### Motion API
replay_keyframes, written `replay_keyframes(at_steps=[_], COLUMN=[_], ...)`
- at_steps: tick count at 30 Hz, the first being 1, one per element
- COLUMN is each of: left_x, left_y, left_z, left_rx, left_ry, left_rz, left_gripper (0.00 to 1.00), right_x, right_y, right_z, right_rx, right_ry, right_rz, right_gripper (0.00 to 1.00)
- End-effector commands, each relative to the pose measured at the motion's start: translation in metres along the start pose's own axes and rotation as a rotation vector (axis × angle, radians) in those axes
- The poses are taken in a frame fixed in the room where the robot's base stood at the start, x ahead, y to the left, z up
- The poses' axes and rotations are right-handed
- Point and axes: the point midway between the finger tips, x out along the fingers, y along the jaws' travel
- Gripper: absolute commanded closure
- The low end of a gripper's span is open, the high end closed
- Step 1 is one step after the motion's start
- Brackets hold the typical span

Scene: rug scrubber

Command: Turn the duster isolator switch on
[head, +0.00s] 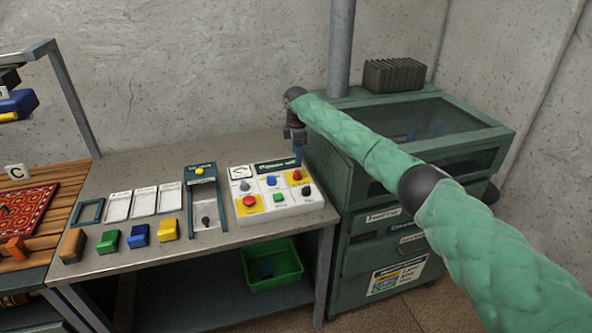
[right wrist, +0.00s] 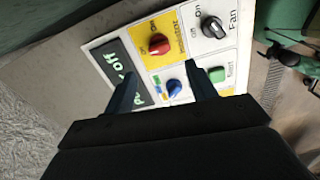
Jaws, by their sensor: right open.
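The control panel (head: 262,207) lies on the bench's right end. A red rotary knob on a yellow patch (head: 297,175) sits at its far right corner. In the right wrist view this red knob (right wrist: 158,44) has small lettering I cannot fully read, so I cannot confirm its name or setting. My right gripper (head: 298,157) is open and empty above the panel's far right corner. In the right wrist view its fingers (right wrist: 162,84) point toward the panel, with the blue knob (right wrist: 174,88) showing between them and the red knob beyond. My left gripper is out of view.
A black fan knob (right wrist: 213,27) and a green button (right wrist: 216,74) sit close to the red knob. A large red button (head: 249,201) is at the panel's near left. A green cabinet (head: 345,230) stands right of the bench. Coloured blocks (head: 138,237) lie left.

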Motion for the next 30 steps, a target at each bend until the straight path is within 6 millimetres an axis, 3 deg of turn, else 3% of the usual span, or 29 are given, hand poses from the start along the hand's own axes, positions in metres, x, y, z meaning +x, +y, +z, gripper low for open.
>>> replay_keyframes(at_steps=[11, 24, 30], left_x=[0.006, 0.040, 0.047], left_y=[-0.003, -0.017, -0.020], left_z=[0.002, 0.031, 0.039], left_rx=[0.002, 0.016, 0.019], left_ry=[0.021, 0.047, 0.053], left_rz=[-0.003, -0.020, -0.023], left_gripper=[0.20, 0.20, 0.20], right_x=[0.009, 0.063, 0.076], right_y=[0.000, 0.000, 0.000], right_z=[0.000, -0.001, 0.000], right_rx=[-0.115, -0.112, -0.112], right_ry=[-0.002, -0.001, -0.002], right_rz=[-0.002, -0.001, 0.000], right_gripper=[0.44, 0.44, 0.44])
